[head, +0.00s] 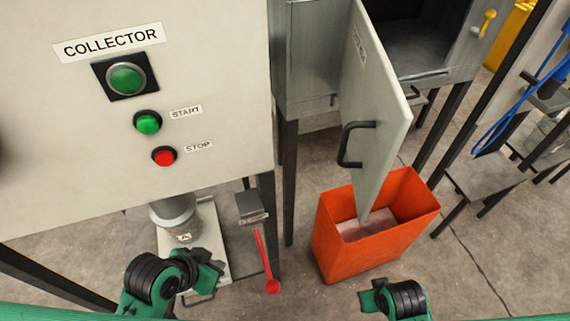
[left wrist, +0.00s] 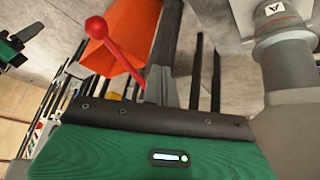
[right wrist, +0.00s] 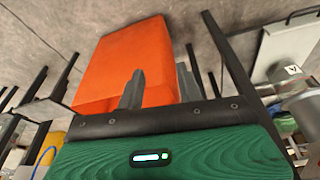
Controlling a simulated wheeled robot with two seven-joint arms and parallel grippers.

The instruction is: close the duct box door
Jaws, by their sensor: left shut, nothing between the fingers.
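The duct box door (head: 375,85) is a grey panel standing open, swung out from the box (head: 430,45), whose dark interior shows behind it. A black handle (head: 347,145) is on the door's face. My left gripper (head: 210,272) is low at the left below the collector panel, well apart from the door; its fingers (left wrist: 160,85) are shut and empty in the left wrist view. My right arm's end shows at the bottom of the head view, below the door. My right gripper (right wrist: 160,88) has its fingers apart with nothing between them in the right wrist view.
An orange bin (head: 345,248) stands under the door's lower corner; it also shows in the right wrist view (right wrist: 125,60). A red-knobbed lever (head: 265,262) is beside my left gripper. The collector panel (head: 60,120) fills the left. Blue hose (head: 510,115) hangs at the right.

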